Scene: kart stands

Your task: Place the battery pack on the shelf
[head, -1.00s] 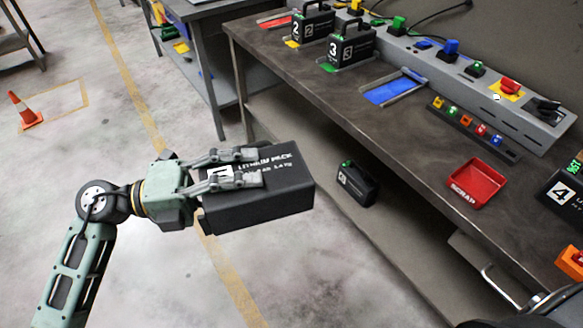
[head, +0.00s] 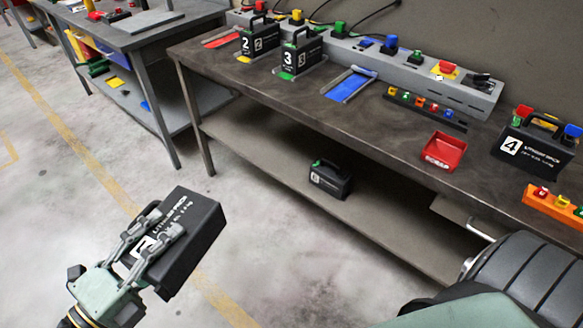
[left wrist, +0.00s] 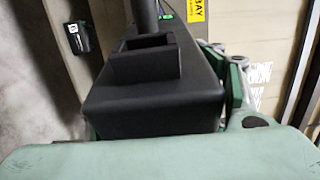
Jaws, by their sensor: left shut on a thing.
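A black battery pack (head: 196,240) with white lettering is held out over the floor at the lower left of the head view, tilted. My left gripper (head: 160,226) is shut on it, its fingers lying along the labelled face. In the left wrist view the pack (left wrist: 150,108) fills the middle, with its handle towards the top. The lower grey shelf (head: 262,160) runs under the workbench, to the right of and beyond the held pack. Another black pack (head: 330,178) stands on this shelf. My right gripper is out of view.
The workbench (head: 385,135) carries packs 2 (head: 258,42), 3 (head: 301,57) and 4 (head: 535,150), a blue bay (head: 348,87) and a red scrap tray (head: 443,152). A bench leg (head: 195,120) stands at the shelf's left end. The shelf is bare left of its pack.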

